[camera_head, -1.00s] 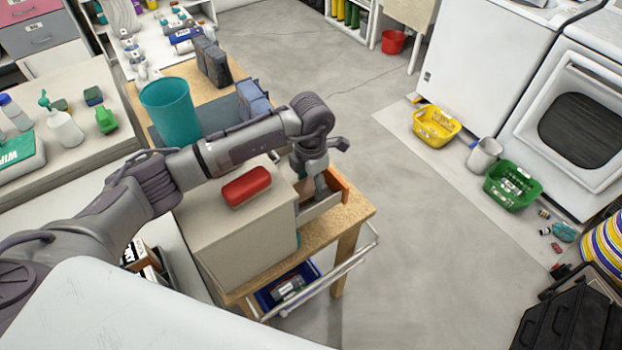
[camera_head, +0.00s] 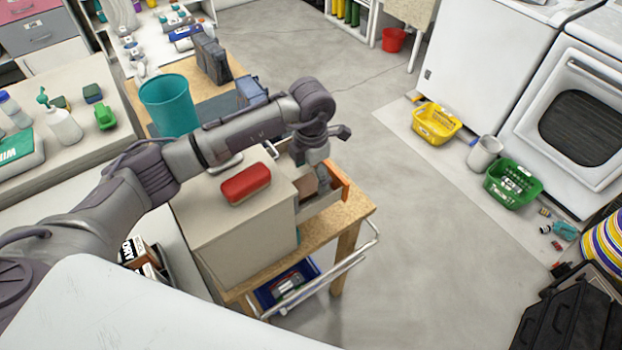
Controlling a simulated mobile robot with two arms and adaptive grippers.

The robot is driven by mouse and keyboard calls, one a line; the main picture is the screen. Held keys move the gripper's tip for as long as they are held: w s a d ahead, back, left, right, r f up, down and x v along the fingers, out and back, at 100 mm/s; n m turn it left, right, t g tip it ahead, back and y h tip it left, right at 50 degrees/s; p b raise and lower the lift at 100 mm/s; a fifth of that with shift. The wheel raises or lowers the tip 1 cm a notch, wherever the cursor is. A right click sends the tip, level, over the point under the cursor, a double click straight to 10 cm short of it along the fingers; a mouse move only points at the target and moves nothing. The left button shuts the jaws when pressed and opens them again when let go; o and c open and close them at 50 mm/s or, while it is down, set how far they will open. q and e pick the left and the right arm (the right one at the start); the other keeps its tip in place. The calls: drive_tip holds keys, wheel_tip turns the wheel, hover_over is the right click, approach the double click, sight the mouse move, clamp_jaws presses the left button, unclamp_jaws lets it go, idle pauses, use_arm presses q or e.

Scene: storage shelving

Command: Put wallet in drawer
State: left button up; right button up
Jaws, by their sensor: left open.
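The small beige drawer cabinet (camera_head: 225,225) stands on a wooden table. Its drawer (camera_head: 322,204), with an orange-edged front, is pulled out on the right side. My left gripper (camera_head: 322,183) points down over the open drawer; it is open, and its fingers are partly hidden by the hand and drawer walls. A brownish patch (camera_head: 305,184) shows inside the drawer beside the fingers; it may be the wallet, but I cannot tell for sure. A red rounded case (camera_head: 246,184) lies on top of the cabinet. My right gripper is out of view.
A teal bin (camera_head: 169,105) and dark upright boxes (camera_head: 211,60) stand on the table behind my left arm. A blue crate (camera_head: 270,298) sits below the tabletop. Yellow (camera_head: 437,124) and green (camera_head: 512,186) baskets stand by the white machines.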

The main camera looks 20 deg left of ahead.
sight(311, 182)
use_arm(q)
wheel_tip(311, 182, up, 10)
drive_tip(key=b, duration=0.2)
drive_tip(key=shift+b, duration=0.3)
